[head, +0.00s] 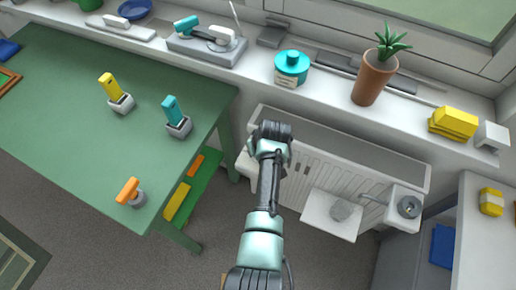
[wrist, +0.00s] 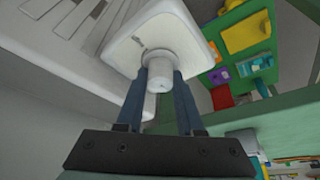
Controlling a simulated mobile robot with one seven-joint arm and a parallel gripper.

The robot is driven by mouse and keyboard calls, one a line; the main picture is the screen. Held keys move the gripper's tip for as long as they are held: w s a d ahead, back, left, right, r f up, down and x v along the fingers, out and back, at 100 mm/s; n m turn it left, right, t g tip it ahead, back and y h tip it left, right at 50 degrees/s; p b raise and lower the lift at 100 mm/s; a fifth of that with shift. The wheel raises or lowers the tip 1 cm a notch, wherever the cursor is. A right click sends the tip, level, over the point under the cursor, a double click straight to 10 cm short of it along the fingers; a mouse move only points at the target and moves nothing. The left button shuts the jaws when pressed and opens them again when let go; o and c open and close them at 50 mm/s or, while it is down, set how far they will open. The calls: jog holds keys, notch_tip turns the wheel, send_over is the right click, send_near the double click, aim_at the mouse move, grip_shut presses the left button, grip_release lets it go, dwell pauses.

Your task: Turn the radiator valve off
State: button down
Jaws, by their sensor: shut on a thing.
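A white round knob (wrist: 162,70), which looks like the radiator valve, sticks out from a white rounded housing (wrist: 185,32) in the wrist view. The housing is at the end of the white radiator (wrist: 60,60). My gripper (wrist: 161,80) has its two dark blue fingers on either side of the knob and is shut on it. In the head view my gripper (head: 271,135) is at the left end of the radiator (head: 400,172), below the window sill, and hides the knob. The knob's setting cannot be read.
A green table (head: 60,115) stands close on the left, with a shelf of coloured items below. A grey dial (head: 408,207) in a white box is at the radiator's right end, beside a hanging white tray (head: 325,222). A potted plant (head: 373,80) and teal jar (head: 291,66) stand on the sill.

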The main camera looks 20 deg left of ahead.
jog(key=c, duration=0.5)
grip_release()
jog(key=shift+c, duration=0.2)
jog(key=p+v, duration=0.2)
jog(key=v, duration=1.1)
jog(key=shift+p, duration=0.3)
jog(key=shift+w+r, duration=0.1)
jog(key=shift+w, duration=0.05)
